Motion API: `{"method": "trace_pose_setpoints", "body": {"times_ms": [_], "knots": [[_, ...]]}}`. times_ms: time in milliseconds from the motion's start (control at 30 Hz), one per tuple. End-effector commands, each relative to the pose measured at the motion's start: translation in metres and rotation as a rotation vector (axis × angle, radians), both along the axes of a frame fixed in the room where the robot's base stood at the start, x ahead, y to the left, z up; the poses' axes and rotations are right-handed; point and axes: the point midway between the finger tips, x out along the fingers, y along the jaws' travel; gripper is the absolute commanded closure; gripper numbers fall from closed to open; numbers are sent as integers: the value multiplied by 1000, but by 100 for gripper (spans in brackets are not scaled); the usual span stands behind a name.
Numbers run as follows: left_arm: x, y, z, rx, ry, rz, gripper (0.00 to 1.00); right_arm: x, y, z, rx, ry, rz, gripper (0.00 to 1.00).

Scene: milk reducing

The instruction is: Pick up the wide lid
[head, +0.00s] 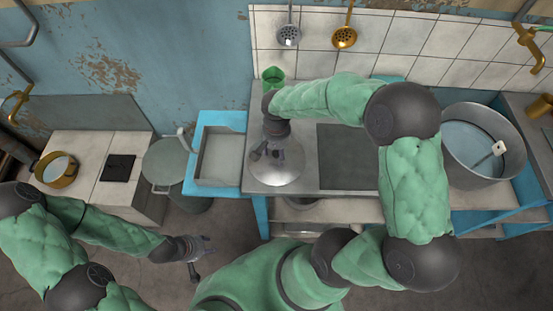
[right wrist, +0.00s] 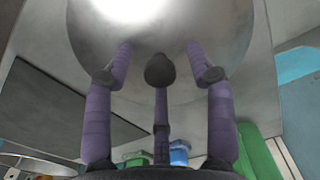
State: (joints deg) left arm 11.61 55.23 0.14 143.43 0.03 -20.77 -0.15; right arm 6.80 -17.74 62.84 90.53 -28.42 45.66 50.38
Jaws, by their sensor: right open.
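The wide lid (head: 290,174) is a round, shiny metal dome lying on the metal counter. It fills the upper part of the right wrist view (right wrist: 215,45), with a dark knob (right wrist: 160,70) at its middle. My right gripper (head: 267,154) is over the lid in the head view. In the right wrist view its purple fingers (right wrist: 160,75) are spread around the knob, apart from each other; whether they touch the lid is unclear. My left gripper (head: 196,262) hangs low at the left, away from the lid, too small to judge.
A large metal pot (head: 455,170) stands at the right. A green container (head: 272,72) is behind the lid on the counter. A blue-edged basin (head: 215,155) and a grey lidded can (head: 165,165) stand to the left. Ladles (head: 344,37) hang on the tiled wall.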

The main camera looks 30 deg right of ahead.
Motion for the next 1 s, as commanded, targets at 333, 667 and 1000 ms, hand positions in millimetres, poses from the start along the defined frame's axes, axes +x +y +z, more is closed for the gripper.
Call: {"method": "trace_pose_setpoints", "body": {"times_ms": [333,667,1000], "knots": [[0,0,-2,0,0,0,60,1,0,-5,0,-2,0,61],[0,0,-2,0,0,0,60,1,0,-5,0,-2,0,100],[0,0,4,0,0,0,60,1,0,5,0,-2,0,100]]}}
